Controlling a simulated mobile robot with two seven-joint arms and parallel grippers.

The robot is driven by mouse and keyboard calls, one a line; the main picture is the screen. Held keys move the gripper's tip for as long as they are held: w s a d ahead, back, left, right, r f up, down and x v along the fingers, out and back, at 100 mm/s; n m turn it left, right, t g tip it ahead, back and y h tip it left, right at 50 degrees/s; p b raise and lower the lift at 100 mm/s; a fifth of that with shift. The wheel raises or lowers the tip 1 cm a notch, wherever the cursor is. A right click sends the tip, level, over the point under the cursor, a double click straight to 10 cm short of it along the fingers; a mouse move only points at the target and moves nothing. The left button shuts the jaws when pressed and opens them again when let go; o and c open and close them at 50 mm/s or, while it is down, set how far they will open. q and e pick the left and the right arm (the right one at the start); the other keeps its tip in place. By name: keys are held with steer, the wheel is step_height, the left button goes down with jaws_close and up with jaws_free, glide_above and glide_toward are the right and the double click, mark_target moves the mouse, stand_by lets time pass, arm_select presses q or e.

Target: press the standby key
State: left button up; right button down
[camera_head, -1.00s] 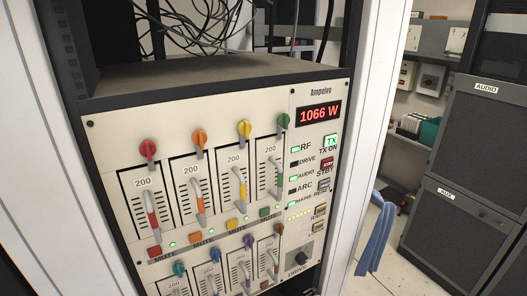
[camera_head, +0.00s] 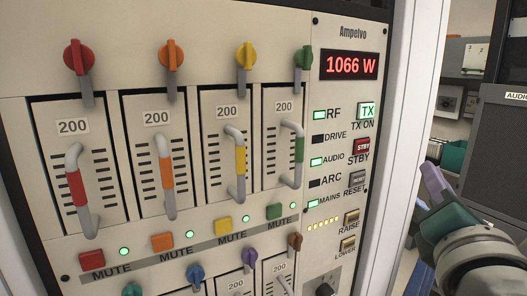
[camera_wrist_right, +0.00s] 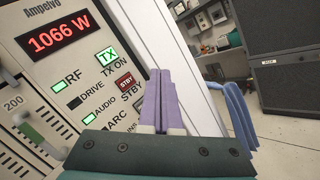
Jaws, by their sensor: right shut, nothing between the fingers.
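The standby key (camera_head: 362,147) is a small red key marked STBY, on the right column of the transmitter panel, under the lit green TX ON key (camera_head: 367,111) and above the grey RESET key (camera_head: 357,179). It also shows in the right wrist view (camera_wrist_right: 126,81), left of my fingers. My right gripper (camera_head: 433,180) is at the right of the head view, right of the panel and apart from the key. In the right wrist view its purple fingers (camera_wrist_right: 159,88) are together and empty. My left gripper is not in view.
The display (camera_head: 349,66) reads 1066 W. RAISE (camera_head: 351,217) and LOWER (camera_head: 347,245) keys sit below RESET. Modules with coloured knobs and handles fill the panel's left. The white rack post (camera_head: 405,130) stands right of the panel. A dark AUDIO cabinet (camera_head: 510,150) is farther right.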

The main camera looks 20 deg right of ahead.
mark_target(362, 147)
steer(key=w+b, duration=0.2)
steer(key=w, duration=0.6)
steer(key=shift+w+a, duration=0.35)
stand_by(0.6)
stand_by(0.9)
steer(key=shift+b, duration=0.3)
steer(key=shift+w, duration=0.45)
